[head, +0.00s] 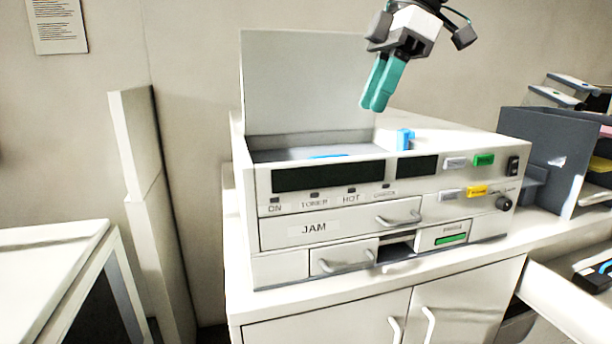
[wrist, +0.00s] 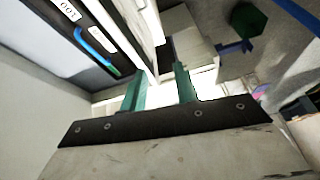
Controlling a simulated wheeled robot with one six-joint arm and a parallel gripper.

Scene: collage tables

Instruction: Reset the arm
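My gripper (head: 373,105) hangs at the upper middle of the head view, above the copier-like machine (head: 290,226), with its teal fingers pointing down. In the wrist view the two fingers of my gripper (wrist: 159,72) stand apart with nothing held between them. In the head view they overlap closely, so the gap is hard to see there. The machine's lid (head: 308,80) stands raised behind its open top. A small blue piece (head: 404,139) sits on the machine's top, below and right of my fingers.
The machine stands on a white cabinet (head: 370,318). A dark grey organizer (head: 540,150) stands to the right, near an open drawer (head: 560,305). A tall white panel (head: 140,185) and a white table (head: 50,245) are at left. The space left of my gripper, before the wall, looks free.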

